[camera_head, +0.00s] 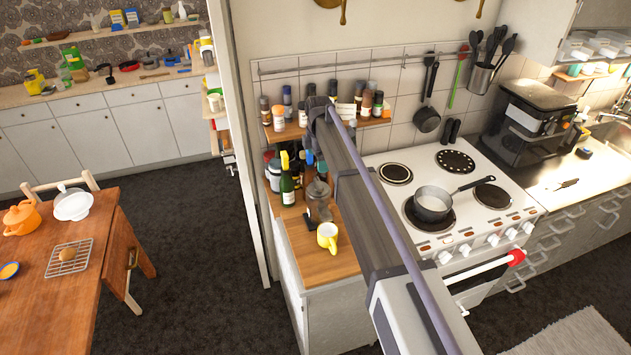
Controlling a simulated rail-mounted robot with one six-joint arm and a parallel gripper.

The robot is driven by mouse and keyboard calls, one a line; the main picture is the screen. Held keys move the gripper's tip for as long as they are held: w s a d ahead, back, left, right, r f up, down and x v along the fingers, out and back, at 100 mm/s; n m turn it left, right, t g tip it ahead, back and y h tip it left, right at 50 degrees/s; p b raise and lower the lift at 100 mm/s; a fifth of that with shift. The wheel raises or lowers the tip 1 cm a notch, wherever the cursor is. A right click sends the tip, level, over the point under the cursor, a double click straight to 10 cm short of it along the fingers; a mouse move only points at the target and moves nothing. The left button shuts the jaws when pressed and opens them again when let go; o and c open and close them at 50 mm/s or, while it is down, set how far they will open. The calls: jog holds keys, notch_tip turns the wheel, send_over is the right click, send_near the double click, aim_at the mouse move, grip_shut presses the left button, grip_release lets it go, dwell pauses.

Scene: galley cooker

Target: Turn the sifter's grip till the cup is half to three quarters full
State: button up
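A yellow cup (327,238) stands upright near the front of the wooden counter left of the cooker. Its fill level is too small to tell. Just behind it is a clear, greyish container (319,202) with a dark part low on its left side. It may be the sifter, but I cannot make out its grip clearly. My arm crosses the picture from the lower right up to the area above this counter. My gripper's fingers cannot be made out; the arm hides that spot.
A green bottle (287,190) and jars stand close behind the container. A spice shelf (290,131) hangs above. A saucepan (433,204) sits on the cooker (388,226) to the right. The wooden table (108,240) at left stands apart across the dark floor.

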aim_at(318, 182)
notch_tip(318, 182, down, 10)
jog(key=b, duration=0.9)
jog(key=shift+f+b, duration=0.25)
jog(key=shift+b, duration=0.15)
jog(key=shift+r, duration=0.1)
jog(key=shift+r, duration=0.1)
jog(key=shift+c, duration=0.4)
jog(key=c, duration=0.9)
jog(key=shift+o, duration=0.2)
jog(key=shift+m, duration=0.3)
